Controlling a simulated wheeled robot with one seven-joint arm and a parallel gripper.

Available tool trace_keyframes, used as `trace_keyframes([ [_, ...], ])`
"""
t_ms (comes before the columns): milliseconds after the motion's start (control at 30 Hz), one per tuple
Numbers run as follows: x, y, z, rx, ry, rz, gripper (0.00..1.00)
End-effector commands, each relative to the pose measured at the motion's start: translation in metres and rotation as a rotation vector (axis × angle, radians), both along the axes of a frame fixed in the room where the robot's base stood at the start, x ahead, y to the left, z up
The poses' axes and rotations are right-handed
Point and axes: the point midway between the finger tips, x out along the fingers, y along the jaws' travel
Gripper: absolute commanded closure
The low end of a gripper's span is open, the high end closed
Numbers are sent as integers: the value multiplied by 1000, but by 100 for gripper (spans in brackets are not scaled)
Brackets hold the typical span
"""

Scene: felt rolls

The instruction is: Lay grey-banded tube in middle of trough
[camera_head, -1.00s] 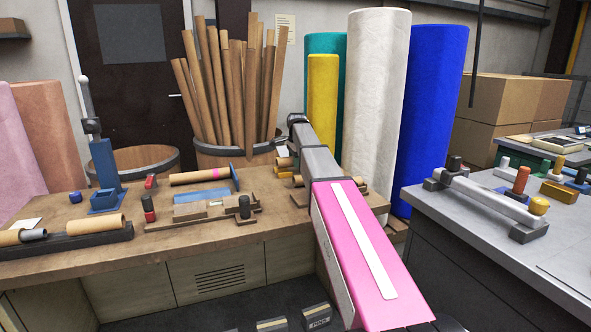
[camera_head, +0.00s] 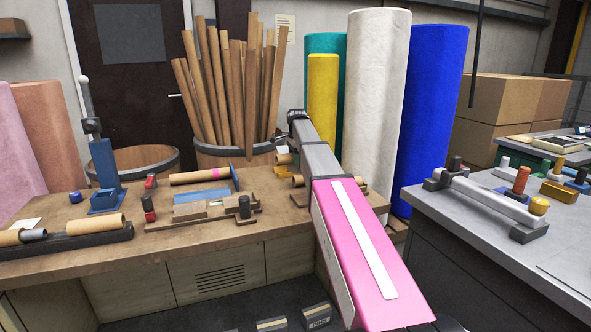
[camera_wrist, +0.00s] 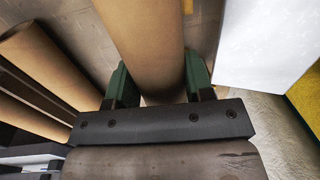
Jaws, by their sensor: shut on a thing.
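My gripper (camera_wrist: 155,88) is shut on a plain brown cardboard tube (camera_wrist: 145,40), between its dark green fingers in the wrist view. No grey band shows on the visible part of this tube. In the head view my arm hides the gripper; a tube end (camera_head: 283,159) shows just left of the arm. A long dark trough (camera_head: 80,241) lies at the bench's left end. It holds a brown tube (camera_head: 95,224) on its right and another brown tube (camera_head: 10,238) with a grey part (camera_head: 34,234) on its left.
A blue stand (camera_head: 104,170) rises behind the trough. Tall felt rolls, including a white one (camera_head: 375,100), stand behind my arm.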

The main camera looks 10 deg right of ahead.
Motion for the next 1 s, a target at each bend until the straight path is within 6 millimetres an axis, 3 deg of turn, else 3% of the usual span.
trace_keyframes([
  [500, 0, 0, 23, 0, 0, 0, 90],
  [1000, 0, 0, 24, 0, 0, 0, 90],
])
